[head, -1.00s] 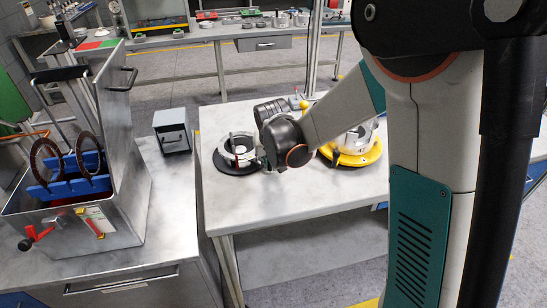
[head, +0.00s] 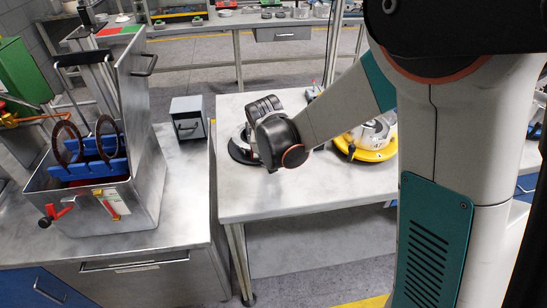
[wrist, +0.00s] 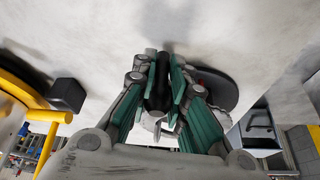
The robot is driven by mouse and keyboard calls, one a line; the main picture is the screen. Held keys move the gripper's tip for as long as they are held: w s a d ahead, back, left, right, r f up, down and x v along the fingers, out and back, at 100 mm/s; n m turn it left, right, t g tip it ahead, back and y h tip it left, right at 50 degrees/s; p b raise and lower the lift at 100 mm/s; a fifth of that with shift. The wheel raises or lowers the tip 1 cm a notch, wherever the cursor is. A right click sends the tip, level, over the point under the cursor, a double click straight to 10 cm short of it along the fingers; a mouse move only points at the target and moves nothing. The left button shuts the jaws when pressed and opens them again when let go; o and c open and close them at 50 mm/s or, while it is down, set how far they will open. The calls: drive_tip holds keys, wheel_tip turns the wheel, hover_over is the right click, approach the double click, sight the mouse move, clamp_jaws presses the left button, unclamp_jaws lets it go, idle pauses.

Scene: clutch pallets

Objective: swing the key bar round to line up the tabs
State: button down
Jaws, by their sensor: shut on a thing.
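My gripper (wrist: 163,68) is shut on a dark bar-like piece, which I take to be the key bar (wrist: 160,95), between its green-padded fingers in the wrist view. A silver metal part (wrist: 150,122) shows behind the fingers. A round black base (wrist: 217,90) lies to their right. In the head view this black base (head: 238,153) is at the left of the pale table, and my wrist hides most of its silver part and my fingers. The tabs cannot be made out in either view.
A yellow round base (head: 372,154) with metal parts stands to the right on the same table (head: 290,190). A metal box (head: 100,215) with brown rings and a small grey box (head: 188,118) stand on the left bench. The table's front is clear.

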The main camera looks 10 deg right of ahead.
drive_tip(key=shift+a, duration=0.1)
idle(0.4)
drive_tip(key=c, duration=1.5)
unclamp_jaws()
drive_tip(key=shift+a, duration=0.1)
drive_tip(key=v, duration=0.7)
drive_tip(key=shift+s+r, duration=0.15)
drive_tip(key=shift+r, duration=0.05)
